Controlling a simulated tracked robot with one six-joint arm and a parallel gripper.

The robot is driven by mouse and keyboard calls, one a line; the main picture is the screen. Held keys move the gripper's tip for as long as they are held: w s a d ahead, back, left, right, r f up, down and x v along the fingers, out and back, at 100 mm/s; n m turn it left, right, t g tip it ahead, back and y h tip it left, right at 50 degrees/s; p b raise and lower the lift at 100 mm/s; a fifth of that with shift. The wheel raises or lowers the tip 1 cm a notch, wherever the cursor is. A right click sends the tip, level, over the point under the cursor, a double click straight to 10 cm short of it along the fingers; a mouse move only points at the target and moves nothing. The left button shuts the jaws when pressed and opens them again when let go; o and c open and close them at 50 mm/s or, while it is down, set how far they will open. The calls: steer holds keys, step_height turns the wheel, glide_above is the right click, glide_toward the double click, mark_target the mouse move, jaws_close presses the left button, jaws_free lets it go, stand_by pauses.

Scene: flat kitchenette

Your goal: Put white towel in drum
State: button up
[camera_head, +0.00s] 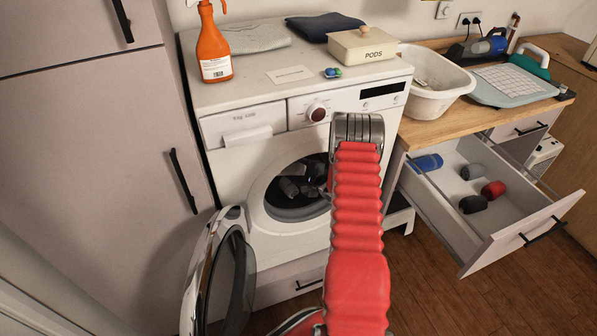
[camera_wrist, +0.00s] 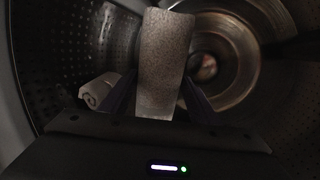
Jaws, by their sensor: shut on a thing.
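The white towel (camera_wrist: 163,60) looks pale grey in the dim light, a folded or rolled piece standing upright between my fingers. My gripper (camera_wrist: 160,92) is shut on it, inside the drum (camera_wrist: 75,40). In the head view, the drum opening (camera_head: 283,207) is in the front of the washing machine (camera_head: 272,243). Greyish shapes show within it, too dark to tell towel from gripper. My red arm covers the right part of the opening. Another pale rolled cloth (camera_wrist: 97,90) lies in the drum, left of my gripper in the wrist view.
The round door (camera_head: 228,285) hangs open at the left. A drawer (camera_head: 490,225) with several rolled cloths is pulled out at the right. On the machine top are an orange spray bottle (camera_head: 213,45), a pods box (camera_head: 362,45) and folded cloths (camera_head: 325,25).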

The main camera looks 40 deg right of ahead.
steer(key=shift+w, duration=0.25)
steer(key=o, duration=1.2)
steer(key=v, duration=1.3)
steer(key=shift+s, duration=0.4)
